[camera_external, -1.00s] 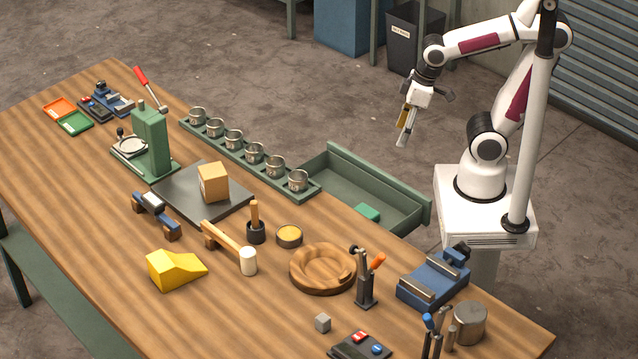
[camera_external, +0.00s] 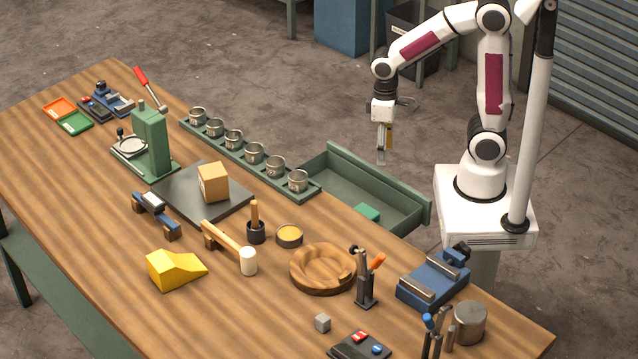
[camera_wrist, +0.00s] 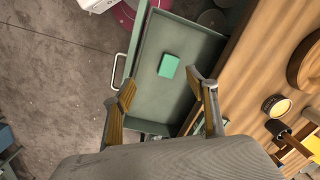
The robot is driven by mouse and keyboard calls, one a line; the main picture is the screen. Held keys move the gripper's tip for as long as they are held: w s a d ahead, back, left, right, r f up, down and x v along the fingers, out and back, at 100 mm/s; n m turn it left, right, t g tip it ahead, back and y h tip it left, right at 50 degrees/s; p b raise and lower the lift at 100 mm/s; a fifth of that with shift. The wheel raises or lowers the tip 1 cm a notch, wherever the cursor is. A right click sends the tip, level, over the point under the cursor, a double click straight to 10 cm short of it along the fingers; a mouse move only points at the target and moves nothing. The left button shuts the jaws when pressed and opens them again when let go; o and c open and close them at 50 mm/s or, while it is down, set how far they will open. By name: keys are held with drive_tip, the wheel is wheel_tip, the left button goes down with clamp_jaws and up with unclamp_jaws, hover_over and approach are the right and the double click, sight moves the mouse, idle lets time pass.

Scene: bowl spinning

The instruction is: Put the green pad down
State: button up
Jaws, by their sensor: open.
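The green pad (camera_external: 367,212) lies on the floor of the open green drawer (camera_external: 335,181), near the drawer's front right end. In the wrist view the pad (camera_wrist: 169,65) lies flat inside the drawer (camera_wrist: 150,104), apart from the fingers. My gripper (camera_external: 382,160) hangs pointing down above the drawer, higher than and behind the pad. In the wrist view my gripper (camera_wrist: 160,92) has its two fingers spread wide with nothing between them, the pad lying beyond their tips.
The drawer juts out from the workbench (camera_external: 110,215). A rail with several metal cups (camera_external: 254,153) runs along the bench edge beside it. A wooden bowl (camera_external: 322,268) and a blue vise (camera_external: 433,278) stand nearer the front.

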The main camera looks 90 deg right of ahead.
sight(365, 211)
drive_tip(key=w+f+m+g, duration=0.1)
drive_tip(key=f, duration=0.3)
drive_tip(key=w+f+m+g+y, duration=0.1)
drive_tip(key=w+f, duration=0.1)
drive_tip(key=f, duration=0.2)
drive_tip(key=w+d+f+m+g+y, duration=0.1)
drive_tip(key=w+f+m, duration=0.1)
drive_tip(key=f, duration=0.2)
drive_tip(key=shift+f, duration=0.25)
drive_tip(key=shift+w+a+f+m, duration=0.1)
drive_tip(key=shift+w+f+m, duration=0.1)
drive_tip(key=shift+w+m, duration=0.35)
drive_tip(key=shift+w+a+f+m, duration=0.1)
drive_tip(key=shift+w+f+m, duration=0.15)
drive_tip(key=shift+w, duration=0.45)
drive_tip(key=shift+r+m+y, duration=0.1)
drive_tip(key=shift+m+y, duration=0.2)
drive_tip(key=shift+x, duration=1.3)
drive_tip(key=shift+x, duration=2.6)
